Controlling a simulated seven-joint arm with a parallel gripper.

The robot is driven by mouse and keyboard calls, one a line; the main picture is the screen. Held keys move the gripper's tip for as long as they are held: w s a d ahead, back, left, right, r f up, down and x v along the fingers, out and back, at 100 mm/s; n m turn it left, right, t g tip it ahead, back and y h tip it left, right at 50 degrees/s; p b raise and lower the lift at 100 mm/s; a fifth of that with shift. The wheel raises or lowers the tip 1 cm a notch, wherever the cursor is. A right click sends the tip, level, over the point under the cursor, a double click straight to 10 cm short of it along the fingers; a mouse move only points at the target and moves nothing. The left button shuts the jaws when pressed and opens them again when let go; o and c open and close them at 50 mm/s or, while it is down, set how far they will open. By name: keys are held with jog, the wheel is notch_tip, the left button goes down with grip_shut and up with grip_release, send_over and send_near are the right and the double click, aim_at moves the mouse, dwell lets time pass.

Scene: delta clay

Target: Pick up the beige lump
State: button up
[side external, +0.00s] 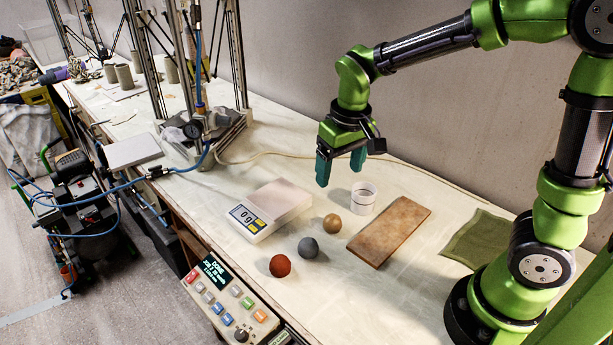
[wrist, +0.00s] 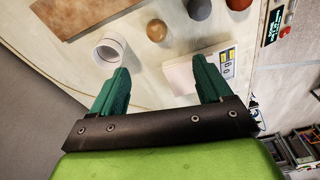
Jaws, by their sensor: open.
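The beige lump (side external: 332,223) is a small tan ball on the table, between the scale and the wooden board in the side view. In the wrist view the beige lump (wrist: 156,30) lies beyond the fingertips, near the top middle. My gripper (side external: 341,170) is open and empty, above the table and behind the lump, with its teal fingers pointing down. In the wrist view my gripper (wrist: 163,80) shows both fingers well apart with nothing between them. A grey lump (side external: 308,248) and a red-brown lump (side external: 280,265) sit nearby toward the table's front edge.
A white cup (side external: 363,198) stands close to the beige lump, below my gripper. A white scale (side external: 270,208) lies left and a brown board (side external: 389,231) right. A green cloth (side external: 478,238) lies farther right. A control panel (side external: 229,302) is at the front edge.

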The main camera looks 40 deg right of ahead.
send_near(334, 217)
jog(key=f, duration=0.5)
jog(key=shift+w+a+f, duration=0.15)
jog(key=shift+w+a, duration=0.1)
jog(key=shift+w, duration=0.05)
jog(key=shift+w+d+f, duration=0.1)
jog(key=shift+f, duration=0.8)
jog(key=shift+w+d+f, duration=0.1)
jog(key=shift+w+f, duration=0.05)
jog(key=shift+f, duration=0.8)
jog(key=shift+w+d+f, duration=0.1)
jog(key=shift+d+f, duration=0.05)
jog(key=shift+f, duration=0.75)
jog(key=c, duration=1.2)
